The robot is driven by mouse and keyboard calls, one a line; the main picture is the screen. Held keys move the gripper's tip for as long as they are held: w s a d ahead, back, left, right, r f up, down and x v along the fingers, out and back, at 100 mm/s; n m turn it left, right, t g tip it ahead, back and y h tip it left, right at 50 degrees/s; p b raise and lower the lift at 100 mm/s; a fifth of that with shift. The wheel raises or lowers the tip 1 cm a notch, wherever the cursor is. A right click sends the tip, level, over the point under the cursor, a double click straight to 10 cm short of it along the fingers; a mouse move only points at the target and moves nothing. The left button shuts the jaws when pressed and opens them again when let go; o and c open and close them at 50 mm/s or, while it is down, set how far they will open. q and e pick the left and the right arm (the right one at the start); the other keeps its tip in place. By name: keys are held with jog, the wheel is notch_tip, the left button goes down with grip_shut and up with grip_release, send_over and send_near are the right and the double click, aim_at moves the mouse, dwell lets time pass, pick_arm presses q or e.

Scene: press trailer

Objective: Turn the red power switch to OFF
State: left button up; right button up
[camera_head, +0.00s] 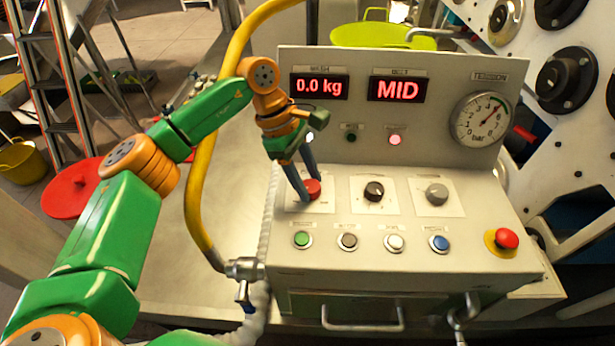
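The red power switch (313,188) is a small red knob at the left of the control panel's upper row, on a white plate. My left gripper (306,192) reaches down to it from above and left, with its fingertips at the knob. One finger covers the knob's left side, and I cannot tell whether the fingers are shut on it or only beside it. The knob's pointer and its label are too small or hidden to read. A red lamp (395,140) glows on the upright panel. My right gripper is not in view.
Right of the switch are a black knob (374,191) and a grey knob (437,194). Below are several push buttons and a red emergency stop (506,239). Displays read 0.0 kg (319,86) and MID (398,89). A yellow hose (200,190) runs behind my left arm.

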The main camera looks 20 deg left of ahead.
pick_arm(q)
grip_shut()
jog(key=shift+f+n+t+b, duration=0.2)
jog(key=shift+n+t+b, duration=0.3)
jog(key=shift+n+b, duration=0.9)
jog(key=n+t+b, duration=0.1)
jog(key=n+b, duration=0.2)
jog(key=shift+s+n, duration=0.15)
jog(key=shift+n, duration=0.15)
jog(key=n+t+y+b, duration=0.1)
jog(key=n+b, duration=0.1)
jog(key=n, duration=0.1)
jog(key=n+t+b, duration=0.1)
jog(key=n+b, duration=0.1)
jog(key=n, duration=0.1)
jog(key=shift+s+d+r+y, duration=0.1)
jog(key=shift+d+y, duration=0.1)
jog(key=shift+y, duration=0.2)
jog(key=n+y+b, duration=0.1)
jog(key=n, duration=0.1)
jog(key=n+t+y+b, duration=0.1)
jog(key=n, duration=0.2)
jog(key=shift+d+r+b, duration=0.1)
jog(key=shift+b, duration=0.2)
jog(key=shift+n, duration=0.3)
jog(key=shift+s, duration=0.1)
jog(key=o, duration=0.7)
grip_release()
